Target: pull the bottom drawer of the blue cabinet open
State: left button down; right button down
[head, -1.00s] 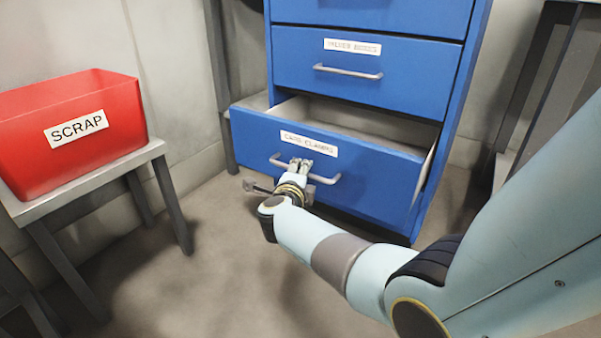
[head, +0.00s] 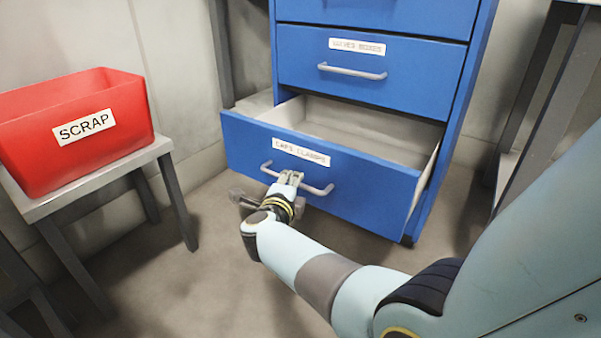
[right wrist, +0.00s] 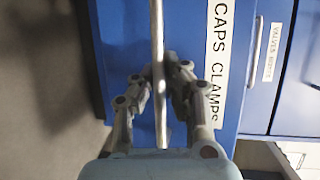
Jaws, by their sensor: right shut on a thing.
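The blue cabinet (head: 374,55) stands in the middle of the head view. Its bottom drawer (head: 340,190), labelled CAPS CLAMPS, is pulled partly out, and its empty-looking grey inside shows. The drawer's handle (head: 318,190) is a metal bar on its front. My right gripper (head: 290,178) is shut on this handle, left of its middle. In the right wrist view, the handle bar (right wrist: 157,60) runs between the two fingers, in front of the blue drawer face. My left gripper is not in view.
A red SCRAP bin (head: 75,128) sits on a grey stand (head: 90,180) at the left. The drawer above (head: 372,75) is shut. Grey metal legs (head: 540,90) stand right of the cabinet. The floor (head: 170,285) before the drawer is clear.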

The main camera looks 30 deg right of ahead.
aim_at(296, 139)
jog(key=shift+s+f, duration=0.1)
jog(key=shift+f, duration=0.05)
jog(key=c, duration=1.4)
grip_release()
jog(key=o, duration=0.9)
jog(key=r, duration=0.9)
jog(key=shift+w+d+r, duration=0.1)
jog(key=shift+w, duration=0.25)
jog(key=shift+r, duration=0.4)
jog(key=shift+c, duration=0.6)
jog(key=shift+s+r, duration=0.25)
jog(key=shift+r, duration=0.3)
jog(key=c, duration=0.8)
jog(key=shift+o, duration=0.2)
jog(key=shift+f, duration=0.4)
jog(key=shift+s+f, duration=0.1)
